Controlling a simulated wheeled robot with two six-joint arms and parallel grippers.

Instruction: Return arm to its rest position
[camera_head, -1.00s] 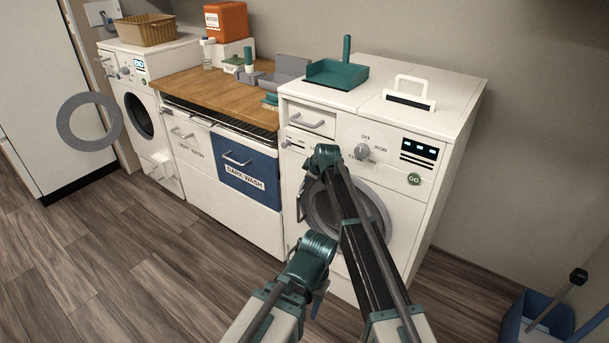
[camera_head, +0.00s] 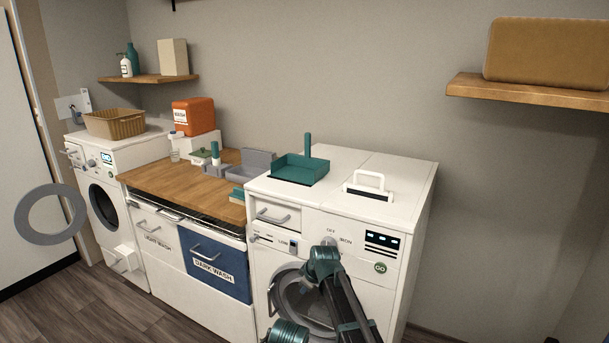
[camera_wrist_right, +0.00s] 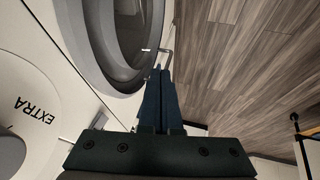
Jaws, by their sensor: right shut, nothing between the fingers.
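My right arm rises from the bottom in the head view, in front of the right-hand white machine (camera_head: 415,262). My right gripper (camera_head: 308,276) is near that machine's dial and round door (camera_head: 284,300), mostly hidden behind my wrist. In the right wrist view, my right gripper (camera_wrist_right: 160,75) has its two dark blue fingers together with nothing between them. The round door (camera_wrist_right: 118,45) lies beyond the fingertips in that view. A teal joint of mine shows at the bottom edge of the head view; no left gripper fingers show.
A blue "DARK WASH" drawer (camera_head: 216,268) and a white "LIGHT WASH" drawer (camera_head: 158,233) sit under the wooden counter (camera_head: 165,181). A teal tray (camera_head: 300,168) stands on the right machine. A wooden shelf (camera_head: 520,92) juts out at upper right.

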